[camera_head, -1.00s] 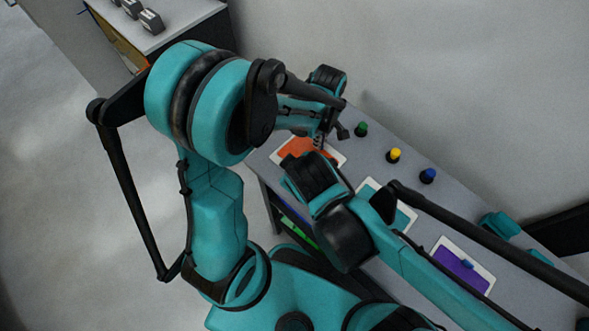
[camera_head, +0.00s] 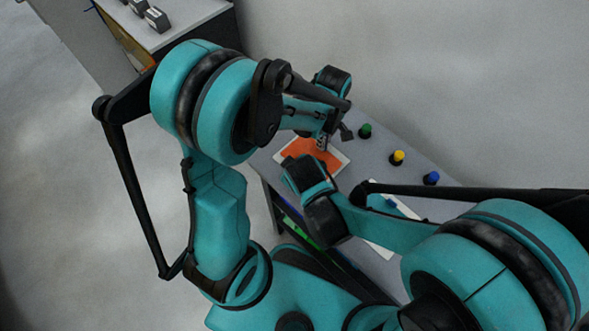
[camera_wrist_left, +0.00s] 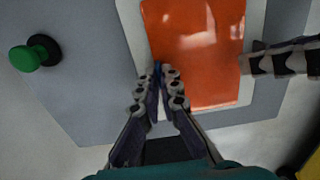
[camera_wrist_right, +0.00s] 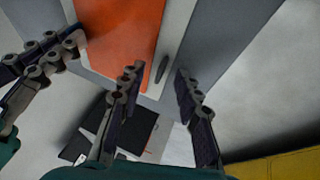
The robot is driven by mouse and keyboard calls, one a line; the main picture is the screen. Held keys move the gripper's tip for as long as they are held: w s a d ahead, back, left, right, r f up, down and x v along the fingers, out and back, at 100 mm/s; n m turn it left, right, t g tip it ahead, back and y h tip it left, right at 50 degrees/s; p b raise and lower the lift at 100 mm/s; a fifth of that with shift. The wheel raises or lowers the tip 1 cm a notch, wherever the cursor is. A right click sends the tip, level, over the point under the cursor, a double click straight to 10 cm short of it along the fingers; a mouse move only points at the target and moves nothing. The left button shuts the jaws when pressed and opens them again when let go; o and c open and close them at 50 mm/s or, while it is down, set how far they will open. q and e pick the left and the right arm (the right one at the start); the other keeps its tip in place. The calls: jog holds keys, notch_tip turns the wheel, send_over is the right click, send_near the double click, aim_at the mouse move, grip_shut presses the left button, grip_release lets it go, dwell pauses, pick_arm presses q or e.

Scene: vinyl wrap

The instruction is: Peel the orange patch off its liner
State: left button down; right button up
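The orange patch (camera_head: 305,153) lies flat on its white liner (camera_head: 345,157) on the grey table. The patch also shows in the left wrist view (camera_wrist_left: 205,50) and the right wrist view (camera_wrist_right: 120,35). My left gripper (camera_wrist_left: 164,72) is at the patch's edge. Its fingertips are close together around a small blue sliver; whether they grip it is unclear. My right gripper (camera_wrist_right: 156,74) is open at the liner's margin, with a small dark oval (camera_wrist_right: 162,68) visible between and beyond its fingers. In the head view the right hand hides part of the patch's near side.
Green (camera_head: 365,130), yellow (camera_head: 398,157) and blue (camera_head: 431,178) knobs stand along the table's back. Another white liner (camera_head: 378,250) is partly hidden under my right arm. A separate bench with grey blocks (camera_head: 156,20) is at the upper left.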

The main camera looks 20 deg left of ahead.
jog(key=shift+f, duration=0.1)
grip_shut()
dwell(0.3)
pick_arm(q)
jog(key=shift+r, duration=0.65)
dwell(0.5)
jog(key=shift+r, duration=3.45)
pick_arm(e)
jog(key=shift+c, duration=0.4)
grip_release()
